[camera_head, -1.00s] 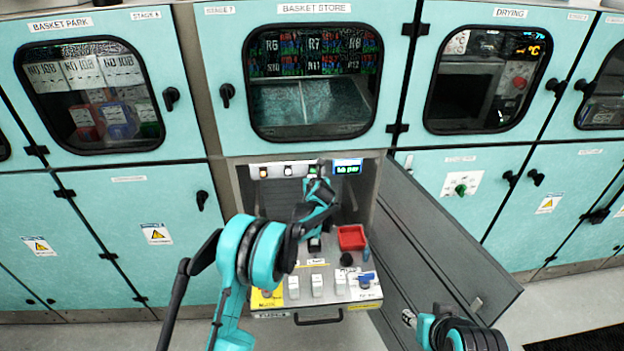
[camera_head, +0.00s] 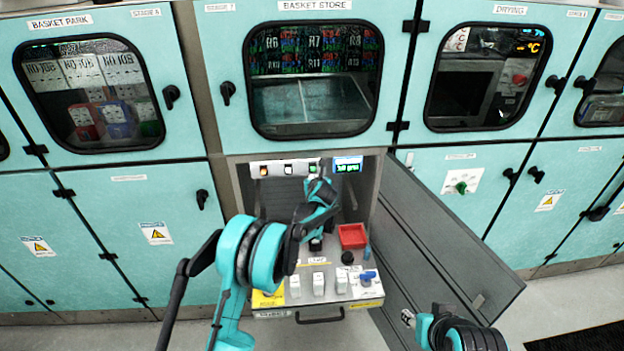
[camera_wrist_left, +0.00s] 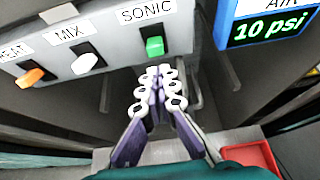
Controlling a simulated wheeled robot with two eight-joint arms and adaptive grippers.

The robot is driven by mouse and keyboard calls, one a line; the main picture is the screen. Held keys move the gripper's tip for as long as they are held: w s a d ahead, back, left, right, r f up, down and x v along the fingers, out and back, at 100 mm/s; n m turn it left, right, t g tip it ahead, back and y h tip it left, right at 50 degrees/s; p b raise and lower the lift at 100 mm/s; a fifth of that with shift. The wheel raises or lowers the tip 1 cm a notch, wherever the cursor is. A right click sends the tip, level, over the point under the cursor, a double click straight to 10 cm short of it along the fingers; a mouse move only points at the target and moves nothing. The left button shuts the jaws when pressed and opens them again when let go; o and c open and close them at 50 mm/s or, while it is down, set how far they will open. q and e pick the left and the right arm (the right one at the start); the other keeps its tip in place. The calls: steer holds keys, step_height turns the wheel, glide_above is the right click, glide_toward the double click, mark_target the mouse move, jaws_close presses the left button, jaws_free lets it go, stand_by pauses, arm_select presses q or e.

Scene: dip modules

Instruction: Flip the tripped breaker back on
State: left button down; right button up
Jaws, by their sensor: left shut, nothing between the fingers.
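A white switch strip inside the open bay carries three toggles in the left wrist view: orange under HEAT (camera_wrist_left: 30,76), white under MIX (camera_wrist_left: 84,64) and green under SONIC (camera_wrist_left: 155,46). In the head view they are small: orange (camera_head: 264,170), white (camera_head: 288,169) and green (camera_head: 313,168). I cannot tell which one is tripped. My left gripper (camera_wrist_left: 160,73) is shut and empty, its tips just below the green toggle; contact is unclear. It also shows in the head view (camera_head: 313,178). My right gripper (camera_head: 407,318) is low at the right, its fingers too small to judge.
A blue display (camera_wrist_left: 262,25) reads 10 psi, right of the strip. Below, a pulled-out drawer (camera_head: 320,314) holds a red tray (camera_head: 352,236), a blue-handled valve (camera_head: 367,276) and several white blocks. An open grey door (camera_head: 440,245) stands to the right.

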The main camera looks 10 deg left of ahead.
arm_select(q)
steer(key=p+v, duration=0.2)
steer(key=v, duration=0.7)
steer(key=shift+r, duration=0.15)
arm_select(e)
steer(key=shift+s+a+r, duration=0.2)
steer(key=shift+a+r, duration=0.2)
steer(key=shift+r, duration=0.3)
arm_select(q)
steer(key=shift+s, duration=0.1)
